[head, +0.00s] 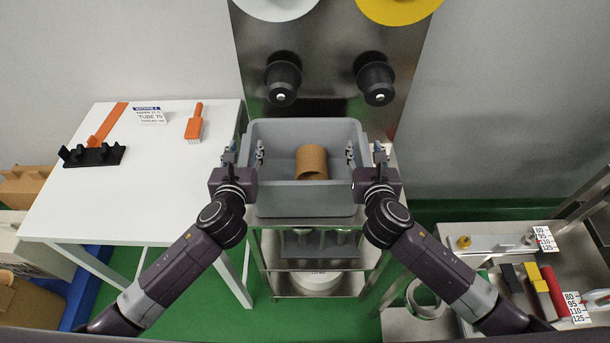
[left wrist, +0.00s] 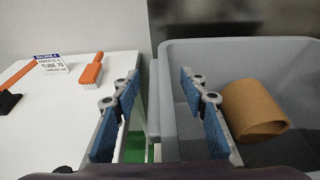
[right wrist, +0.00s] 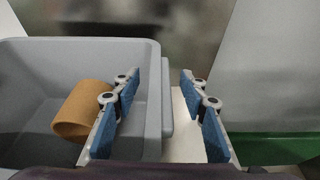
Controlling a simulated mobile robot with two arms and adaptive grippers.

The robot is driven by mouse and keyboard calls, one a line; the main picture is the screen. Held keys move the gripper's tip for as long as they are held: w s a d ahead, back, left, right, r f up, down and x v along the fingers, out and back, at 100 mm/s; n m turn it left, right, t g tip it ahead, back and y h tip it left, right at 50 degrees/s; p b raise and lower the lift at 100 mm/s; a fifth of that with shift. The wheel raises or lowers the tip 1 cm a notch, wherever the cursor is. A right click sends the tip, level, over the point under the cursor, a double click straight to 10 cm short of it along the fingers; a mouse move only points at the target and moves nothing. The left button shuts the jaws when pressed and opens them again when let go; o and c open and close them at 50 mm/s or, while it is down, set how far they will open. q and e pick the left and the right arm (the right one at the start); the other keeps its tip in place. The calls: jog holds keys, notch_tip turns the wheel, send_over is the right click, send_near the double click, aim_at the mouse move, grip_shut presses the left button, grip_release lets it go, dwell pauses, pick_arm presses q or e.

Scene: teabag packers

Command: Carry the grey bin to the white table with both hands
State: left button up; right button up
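The grey bin (head: 305,198) sits on the top of a metal shelf rack, with a brown cardboard tube (head: 311,162) inside it. The white table (head: 110,205) stands to the left of the bin. My left gripper (head: 245,154) is open, with one finger inside the bin and one outside its left wall. The left wrist view shows gaps between these fingers (left wrist: 160,110) and the wall. My right gripper (head: 365,153) is open around the right wall in the same way. Its fingers (right wrist: 160,110) also stand apart from the wall.
The table's front half is bare. A metal panel with black knobs (head: 283,78) rises behind the bin. A tool bench (head: 490,245) stands at right.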

pick_arm(q)
jog(key=shift+c, duration=0.4)
pick_arm(e)
jog(key=shift+c, duration=0.4)
pick_arm(q)
grip_shut()
pick_arm(e)
grip_shut()
jog(key=shift+r, duration=0.1)
